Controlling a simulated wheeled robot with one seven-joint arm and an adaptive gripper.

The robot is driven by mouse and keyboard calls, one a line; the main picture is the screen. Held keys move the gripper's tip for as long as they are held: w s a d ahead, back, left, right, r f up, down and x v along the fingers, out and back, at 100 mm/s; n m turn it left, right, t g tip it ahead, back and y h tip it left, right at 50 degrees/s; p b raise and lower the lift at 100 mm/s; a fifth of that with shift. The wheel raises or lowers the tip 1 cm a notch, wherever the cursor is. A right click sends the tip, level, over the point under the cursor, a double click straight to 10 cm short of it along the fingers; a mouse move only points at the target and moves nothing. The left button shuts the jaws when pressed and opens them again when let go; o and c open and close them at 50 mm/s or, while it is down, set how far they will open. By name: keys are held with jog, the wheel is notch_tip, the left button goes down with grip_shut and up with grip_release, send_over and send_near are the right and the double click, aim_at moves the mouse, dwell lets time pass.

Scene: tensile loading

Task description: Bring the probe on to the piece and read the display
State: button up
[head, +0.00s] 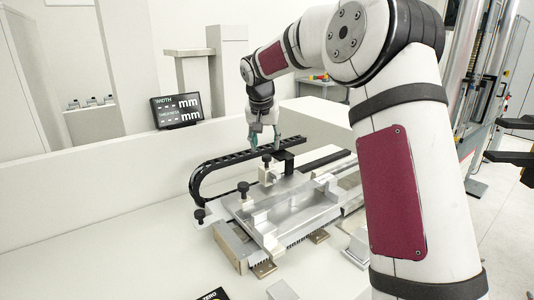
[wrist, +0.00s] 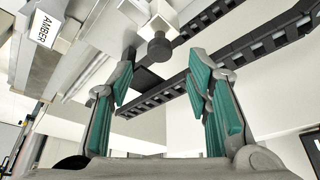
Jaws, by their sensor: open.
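My gripper (head: 265,143) points down over the back of the metal measuring fixture (head: 295,215), open and empty. In the wrist view its teal-padded fingers (wrist: 161,82) stand apart. A black knob (wrist: 159,46) on a pale block shows beyond the gap between them. In the head view this knob (head: 267,158) sits just below the fingertips, on a small metal block (head: 268,174) that seems to be the probe carriage. I cannot clearly pick out the piece on the fixture. The display (head: 177,109) shows WIDTH and a second line, with dashes before "mm" on both.
A black cable chain (head: 212,168) curves behind the fixture. Other black knobs (head: 243,187) stand at its left. A low white wall (head: 80,180) runs behind the bench. An "AMBER" label (wrist: 45,29) shows in the wrist view. The bench's left front is mostly clear.

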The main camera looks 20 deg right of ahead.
aim_at(267, 156)
jog(key=x, duration=0.5)
jog(key=shift+w+d+f+p, duration=0.1)
jog(key=shift+w+f+p, duration=0.05)
jog(key=shift+f+p, duration=0.2)
jog(key=shift+c, duration=0.2)
jog(key=c, duration=0.9)
